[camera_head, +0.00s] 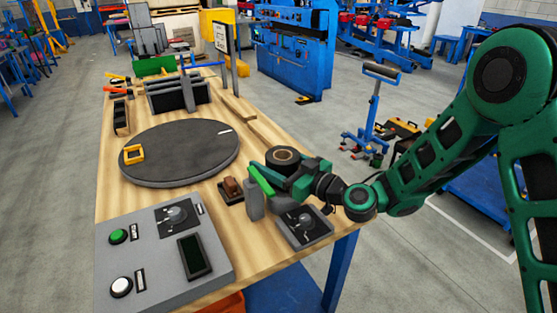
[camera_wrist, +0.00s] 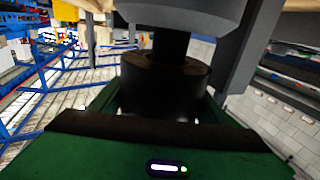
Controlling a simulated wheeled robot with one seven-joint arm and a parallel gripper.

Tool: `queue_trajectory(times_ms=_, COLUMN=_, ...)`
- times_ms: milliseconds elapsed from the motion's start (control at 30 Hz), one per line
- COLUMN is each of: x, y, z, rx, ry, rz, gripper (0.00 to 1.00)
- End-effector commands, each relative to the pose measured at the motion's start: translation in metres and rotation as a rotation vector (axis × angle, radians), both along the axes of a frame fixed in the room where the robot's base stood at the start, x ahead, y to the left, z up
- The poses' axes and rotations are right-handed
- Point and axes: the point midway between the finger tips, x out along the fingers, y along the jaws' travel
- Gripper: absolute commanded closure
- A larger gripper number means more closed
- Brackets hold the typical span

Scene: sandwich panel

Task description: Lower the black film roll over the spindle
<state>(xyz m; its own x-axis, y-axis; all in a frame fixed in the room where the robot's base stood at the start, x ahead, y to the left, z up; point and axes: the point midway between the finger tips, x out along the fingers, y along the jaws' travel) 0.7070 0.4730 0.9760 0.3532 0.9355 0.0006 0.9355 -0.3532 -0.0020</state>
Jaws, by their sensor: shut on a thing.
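The black film roll (camera_head: 283,158), with a brown core, is held upright by my gripper (camera_head: 287,172) above the right side of the table. In the wrist view, which looks inverted, the roll (camera_wrist: 160,92) sits between the fingers. The dark shaft of the spindle (camera_wrist: 170,46) meets the roll's underside, in line with its bore. A gap shows between the roll and the grey base (camera_wrist: 180,12). How far the shaft reaches inside is hidden. In the head view the roll and gripper hide the spindle.
A small knob box (camera_head: 302,228) lies in front, near the table's right edge. A dark turntable (camera_head: 180,155) and a grey control panel (camera_head: 160,255) take up the left side.

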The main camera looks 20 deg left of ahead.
Motion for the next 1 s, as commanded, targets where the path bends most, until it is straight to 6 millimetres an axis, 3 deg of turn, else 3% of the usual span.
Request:
queue_trajectory(times_ms=767, x=-0.0023, y=-0.0045, z=0.0004, rx=0.000, ry=0.000, rz=0.001, gripper=0.60)
queue_trajectory(times_ms=800, x=-0.0023, y=-0.0045, z=0.0004, rx=0.000, ry=0.000, rz=0.001, gripper=0.27)
queue_trajectory(times_ms=867, x=-0.0023, y=-0.0045, z=0.0004, rx=0.000, ry=0.000, rz=0.001, gripper=0.12)
queue_trajectory(times_ms=1000, x=-0.0023, y=-0.0045, z=0.0002, rx=0.000, ry=0.000, rz=0.001, gripper=0.09)
